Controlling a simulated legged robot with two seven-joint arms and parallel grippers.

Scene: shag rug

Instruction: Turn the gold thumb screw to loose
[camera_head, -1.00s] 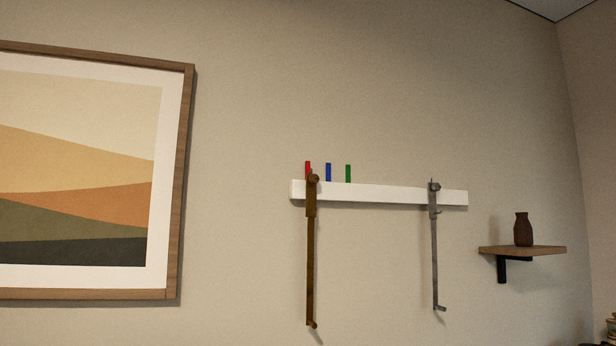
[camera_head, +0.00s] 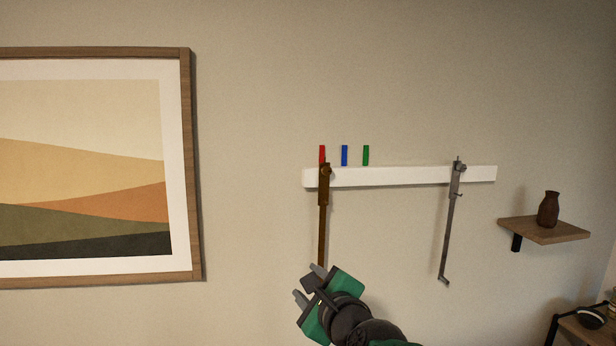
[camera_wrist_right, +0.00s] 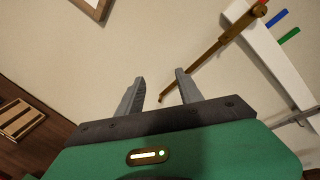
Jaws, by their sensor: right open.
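The gold thumb screw (camera_head: 327,171) is a small round knob at the top of a gold-brown hanging arm (camera_head: 322,228). The arm hangs from the left end of a white rail (camera_head: 400,177), under a red mark (camera_head: 322,154). My right gripper (camera_head: 308,283) is green and grey, open and empty, well below the screw and in front of the arm's lower end, which it hides in the head view. In the right wrist view the gold arm (camera_wrist_right: 205,62) slants beyond the open fingers (camera_wrist_right: 160,76), its tip apart from them. My left gripper is out of view.
A grey hanging arm (camera_head: 449,225) is on the rail's right part. Blue (camera_head: 345,155) and green (camera_head: 366,155) marks sit above the rail. A shelf (camera_head: 545,232) with a brown vase (camera_head: 548,209) is at right, a framed picture (camera_head: 189,160) at left.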

